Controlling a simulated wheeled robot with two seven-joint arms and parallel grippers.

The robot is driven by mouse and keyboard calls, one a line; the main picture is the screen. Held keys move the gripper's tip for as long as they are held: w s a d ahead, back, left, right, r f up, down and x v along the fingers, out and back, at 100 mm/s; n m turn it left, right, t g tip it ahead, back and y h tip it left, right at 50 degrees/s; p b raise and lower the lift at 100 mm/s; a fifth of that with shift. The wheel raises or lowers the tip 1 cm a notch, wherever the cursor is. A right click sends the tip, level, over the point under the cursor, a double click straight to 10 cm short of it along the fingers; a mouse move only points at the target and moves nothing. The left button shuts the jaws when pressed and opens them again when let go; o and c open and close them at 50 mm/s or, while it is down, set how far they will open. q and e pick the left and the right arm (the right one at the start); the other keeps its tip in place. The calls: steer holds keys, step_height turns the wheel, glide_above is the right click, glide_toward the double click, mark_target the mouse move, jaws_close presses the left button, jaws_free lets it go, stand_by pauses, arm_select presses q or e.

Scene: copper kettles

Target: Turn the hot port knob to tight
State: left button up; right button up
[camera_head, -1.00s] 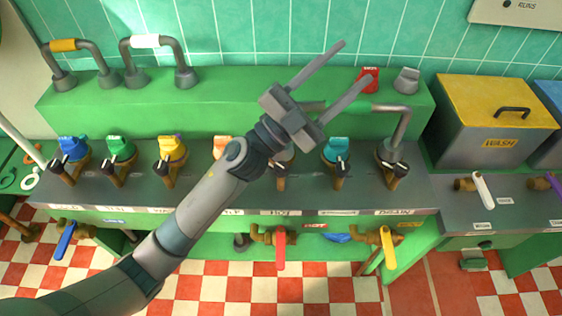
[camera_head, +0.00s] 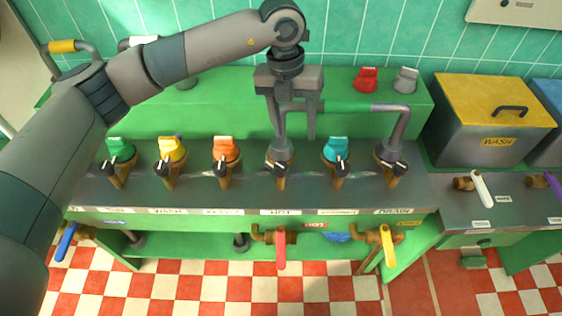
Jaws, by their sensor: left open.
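The hot port (camera_head: 280,157) stands on the counter above the white HOT label (camera_head: 280,212). It has a dark collar with a small pale pointer mark; the knob's exact setting is too small to read. A grey pipe with a green band (camera_head: 345,107) runs from the hot port to the rightmost port (camera_head: 391,158). My left gripper (camera_head: 296,136) points down just above the hot port, open, its fingers close to the pipe's left end. I cannot tell whether a finger touches the pipe. My right gripper is out of view.
Green (camera_head: 120,150), yellow (camera_head: 172,150), orange (camera_head: 225,150) and teal (camera_head: 336,150) caps top neighbouring ports. A red knob (camera_head: 366,80) and grey knob (camera_head: 405,80) sit on the back ledge. A yellow-lidded wash box (camera_head: 495,100) stands right. Valve levers hang along the front.

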arm_select(q)
steer(key=w+a, duration=0.1)
steer(key=w+a+r+y, duration=0.1)
steer(key=a, duration=0.1)
steer(key=shift+n+t, duration=0.3)
steer(key=shift+t, duration=0.1)
steer(key=shift+f, duration=0.15)
steer(key=p, duration=0.7)
glide_toward(281, 166)
steer(key=f, duration=0.7)
steer(key=shift+d+f, duration=0.2)
steer(key=shift+f, duration=0.6)
steer(key=shift+c, duration=0.4)
steer(key=c, duration=1)
